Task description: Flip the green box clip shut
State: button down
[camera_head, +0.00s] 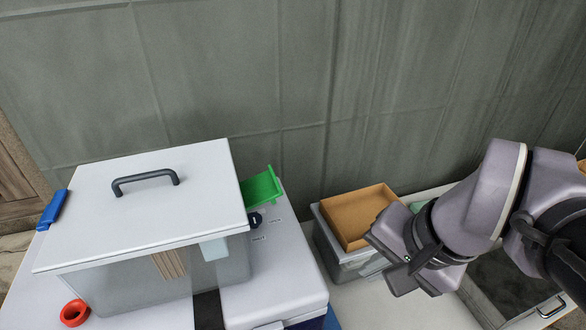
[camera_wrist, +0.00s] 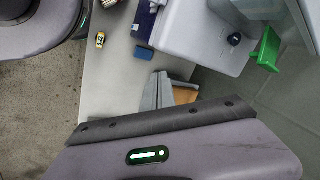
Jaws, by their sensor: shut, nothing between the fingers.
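The green clip (camera_head: 262,187) is at the right side of a clear box (camera_head: 140,283) with a white lid (camera_head: 137,205). It stands out from the lid's edge, tilted up and open. It also shows at the right in the wrist view (camera_wrist: 267,48). A blue clip (camera_head: 53,209) sits at the lid's left edge. My gripper (camera_wrist: 161,76) is shut and empty in the wrist view, well apart from the green clip. In the head view my arm is at the right, beyond the clip, and its fingertips are hard to make out.
The clear box stands on or against a white cooler-like case (camera_head: 274,284) with a dark knob (camera_head: 255,219). A brown tray (camera_head: 358,214) lies on a grey bin (camera_head: 340,258) between case and arm. A red ring (camera_head: 74,313) lies front left. A grey wall stands behind.

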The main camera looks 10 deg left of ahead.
aim_at(261, 190)
jog(key=w+a+r+m+g+y+p, duration=0.1)
jog(key=w+a+r+m+g+p, duration=0.15)
jog(key=w, duration=0.35)
jog(key=w+a+r+m+g+y+p, duration=0.1)
jog(key=w+a+r+g+y+p, duration=0.1)
jog(key=w+p, duration=0.3)
jog(key=w+a+f+m+g+y+p, duration=0.3)
jog(key=w+f+p, duration=0.1)
jog(key=w, duration=0.6)
jog(key=shift+w+a+f+g+y, duration=0.3)
jog(key=shift+w+f+g, duration=0.1)
jog(key=shift+f, duration=0.45)
jog(key=b+x, duration=0.1)
jog(key=x, duration=0.9)
jog(key=shift+a+f, duration=0.1)
jog(key=r, duration=0.2)
jog(key=a+r, duration=0.1)
jog(key=r, duration=0.1)
jog(key=shift+s, duration=0.2)
